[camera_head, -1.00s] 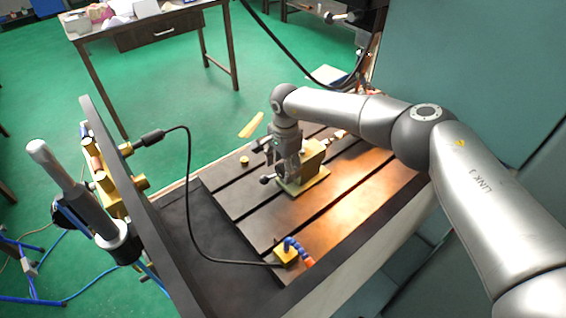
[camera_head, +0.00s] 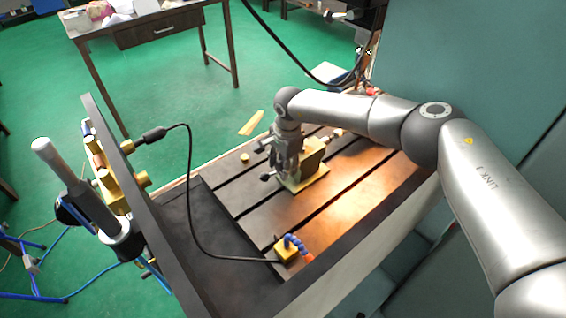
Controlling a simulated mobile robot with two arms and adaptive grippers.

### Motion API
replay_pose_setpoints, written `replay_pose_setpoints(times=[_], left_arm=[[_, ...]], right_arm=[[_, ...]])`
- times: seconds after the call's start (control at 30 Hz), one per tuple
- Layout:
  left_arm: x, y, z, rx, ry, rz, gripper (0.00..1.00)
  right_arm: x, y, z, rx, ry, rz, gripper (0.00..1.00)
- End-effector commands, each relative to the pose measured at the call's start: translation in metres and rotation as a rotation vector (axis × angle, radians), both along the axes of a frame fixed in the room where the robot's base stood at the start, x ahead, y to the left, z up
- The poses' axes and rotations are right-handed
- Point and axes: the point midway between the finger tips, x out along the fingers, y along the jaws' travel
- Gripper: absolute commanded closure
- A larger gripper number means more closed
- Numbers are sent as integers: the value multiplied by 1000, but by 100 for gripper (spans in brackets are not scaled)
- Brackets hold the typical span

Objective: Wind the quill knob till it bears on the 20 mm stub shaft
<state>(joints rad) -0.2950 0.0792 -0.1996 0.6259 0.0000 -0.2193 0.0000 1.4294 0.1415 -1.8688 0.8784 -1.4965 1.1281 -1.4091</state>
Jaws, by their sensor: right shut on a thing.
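A brass-yellow fixture (camera_head: 313,160) stands on the dark slotted machine table. My right gripper (camera_head: 281,177) comes down from above at the fixture's left side. Its fingers are shut on a small part there, which appears to be the quill knob; the fingers hide most of it. A black ball end (camera_head: 266,177) sticks out left of the fingers. The 20 mm stub shaft cannot be made out behind the gripper, nor whether anything bears on it. My left gripper is not in view.
A yellow block with a blue and orange hose (camera_head: 288,247) sits at the table's front, with a black cable running to it. A dark upright panel (camera_head: 150,220) edges the left. A small brass round piece (camera_head: 244,157) lies left of the fixture. The table's front left is clear.

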Motion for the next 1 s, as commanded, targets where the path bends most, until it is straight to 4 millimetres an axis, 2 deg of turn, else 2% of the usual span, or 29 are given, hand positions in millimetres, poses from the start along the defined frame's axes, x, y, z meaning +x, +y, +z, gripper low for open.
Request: replay_pose_setpoints(times=[0.1,0.4,0.8,0.83,1.0], left_arm=[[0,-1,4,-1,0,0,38],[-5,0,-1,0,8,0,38],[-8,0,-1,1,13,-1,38],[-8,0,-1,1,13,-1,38],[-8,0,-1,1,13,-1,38]], right_arm=[[-1,-3,1,29,-46,1,84],[-2,-3,-1,97,-146,0,84],[-3,-2,1,108,-159,0,84],[-3,-2,1,108,-159,0,57],[-3,-2,1,108,-159,1,38]])
